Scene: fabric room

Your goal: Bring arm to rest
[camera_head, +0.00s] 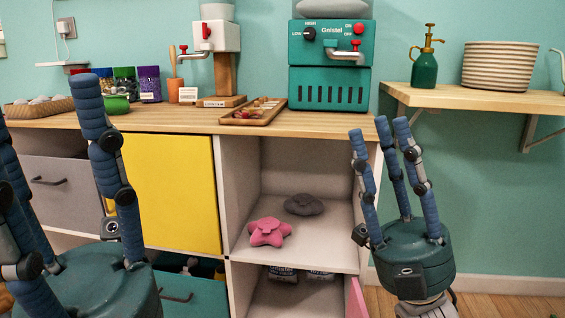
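My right gripper (384,130) stands upright at the right, its several blue segmented fingers spread and pointing up. It is open and holds nothing. It is in front of the right end of the cabinet and the green wall. My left gripper (45,110) is at the left, large and close to the camera. Its fingers point up and stand wide apart, with nothing between them. Part of it is cut off by the left picture edge.
A wooden counter (200,117) carries a teal machine (331,75), a white dispenser (212,38) and jars. Below, an open shelf holds a pink star-shaped thing (269,232) and a grey one (304,204). A wall shelf (490,98) is at right.

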